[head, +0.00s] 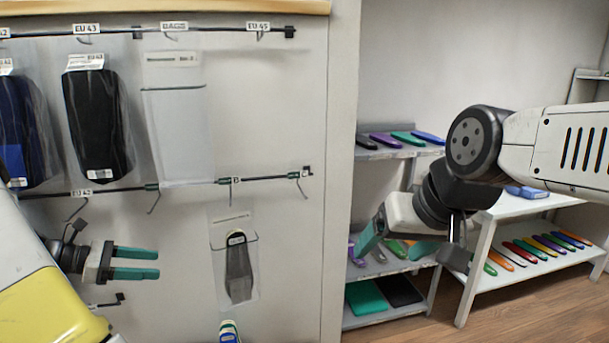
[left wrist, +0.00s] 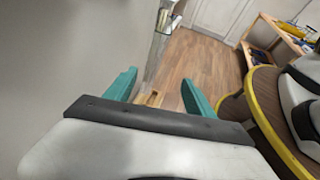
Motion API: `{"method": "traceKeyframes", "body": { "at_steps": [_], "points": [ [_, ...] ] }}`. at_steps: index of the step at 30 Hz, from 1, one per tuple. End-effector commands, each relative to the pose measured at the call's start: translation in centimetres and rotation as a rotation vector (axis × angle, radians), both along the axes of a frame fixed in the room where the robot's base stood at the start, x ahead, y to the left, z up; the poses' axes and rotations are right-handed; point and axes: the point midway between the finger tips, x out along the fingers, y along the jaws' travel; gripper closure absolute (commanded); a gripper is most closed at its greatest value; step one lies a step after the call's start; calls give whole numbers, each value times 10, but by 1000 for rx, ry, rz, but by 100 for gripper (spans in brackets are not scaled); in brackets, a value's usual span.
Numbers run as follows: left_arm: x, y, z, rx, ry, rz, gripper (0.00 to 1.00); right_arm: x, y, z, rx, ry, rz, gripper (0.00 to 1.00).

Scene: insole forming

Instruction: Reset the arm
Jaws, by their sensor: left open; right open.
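My right gripper (head: 400,240) is right of centre in the head view, in front of the shelf unit. Its teal fingers are spread apart and I see nothing held. Part of it is hidden behind its own wrist.
Packaged insoles hang on the wall hooks, including a black one (head: 96,120) and a grey one (head: 238,268); an empty clear bag (head: 178,120) hangs between. Shelves (head: 388,318) hold coloured insoles. A white rack (head: 535,270) stands at the right. Wooden floor (head: 530,318) is clear in front.

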Motion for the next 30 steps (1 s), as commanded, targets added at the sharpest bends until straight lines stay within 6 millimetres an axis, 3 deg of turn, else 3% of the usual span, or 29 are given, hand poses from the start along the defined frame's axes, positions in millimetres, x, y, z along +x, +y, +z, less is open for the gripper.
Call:
{"method": "traceKeyframes", "body": {
  "at_steps": [8,16,23,30],
  "points": [
    [1,-20,11,73,-19,-72,37,0,0,0,0,0,0,20],
    [-3,-56,31,211,-65,-205,37,0,0,0,0,0,0,20],
    [-16,-104,58,415,-155,-406,37,0,0,0,0,0,0,20],
    [-55,-172,100,779,-387,-758,37,0,0,0,0,0,0,20]
  ]
}}
